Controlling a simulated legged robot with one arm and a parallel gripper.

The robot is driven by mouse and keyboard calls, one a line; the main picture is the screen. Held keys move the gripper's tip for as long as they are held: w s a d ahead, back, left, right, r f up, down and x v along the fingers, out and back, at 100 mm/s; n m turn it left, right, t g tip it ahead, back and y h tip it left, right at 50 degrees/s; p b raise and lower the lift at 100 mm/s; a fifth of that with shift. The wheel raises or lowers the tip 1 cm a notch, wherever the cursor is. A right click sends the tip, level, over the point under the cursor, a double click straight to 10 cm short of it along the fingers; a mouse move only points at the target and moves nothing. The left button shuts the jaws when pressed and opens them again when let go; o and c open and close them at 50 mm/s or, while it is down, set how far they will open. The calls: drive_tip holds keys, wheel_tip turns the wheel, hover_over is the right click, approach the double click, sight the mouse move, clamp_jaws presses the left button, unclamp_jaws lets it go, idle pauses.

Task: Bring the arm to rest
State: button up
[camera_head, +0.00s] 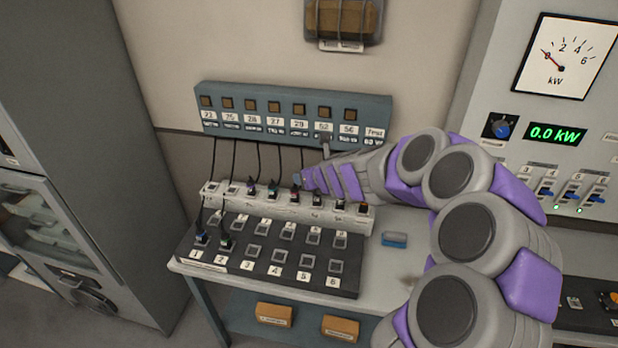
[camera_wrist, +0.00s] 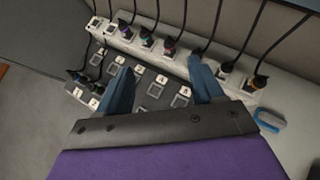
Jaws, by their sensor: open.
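My arm (camera_head: 470,225) reaches from the lower right of the head view toward the white socket strip (camera_head: 215,188) on the table. My gripper (camera_head: 301,179) is over the strip, below the wall panel, and its tip is small in this view. In the wrist view my gripper (camera_wrist: 160,75) shows two dark blue fingers spread apart, with nothing held between them. The fingers are over the black patch board (camera_wrist: 131,90) and the white strip. I cannot tell whether a finger touches a cable or plug.
A grey-blue numbered panel (camera_head: 290,92) is on the wall, with black cables running down to plugs. The black board (camera_head: 300,280) has two plugs at its left. A blue block (camera_head: 394,240) lies on the table. A meter cabinet (camera_head: 535,110) reading 0.0 kW stands right.

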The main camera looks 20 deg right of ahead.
drive_tip(key=shift+s+a+r+n+y, duration=0.25)
drive_tip(key=shift+a+r, duration=0.1)
drive_tip(key=shift+a, duration=0.15)
drive_tip(key=shift+s+a+r+n+y, duration=0.15)
drive_tip(key=shift+s+a+r, duration=0.1)
drive_tip(key=shift+a+r, duration=0.15)
drive_tip(key=s+a+r+n+g+y, duration=0.2)
drive_tip(key=s+a+n, duration=0.7)
drive_tip(key=s+a+r+n+g+y, duration=0.2)
drive_tip(key=s+a+n+g, duration=0.1)
drive_tip(key=s+a+n, duration=0.6)
drive_tip(key=s+d+f+n+g+h, duration=0.1)
drive_tip(key=s+d+n+g, duration=0.1)
drive_tip(key=s+n, duration=0.3)
drive_tip(key=s+d+f+n+g+h, duration=0.2)
drive_tip(key=s+n, duration=0.4)
drive_tip(key=s, duration=0.7)
drive_tip(key=s+d+f+n+g+h, duration=0.1)
drive_tip(key=s+d+n, duration=0.4)
drive_tip(key=s, duration=0.5)
drive_tip(key=shift+d+f+n+g+h, duration=0.2)
drive_tip(key=shift+n+g+h, duration=0.2)
drive_tip(key=shift+g+h, duration=0.55)
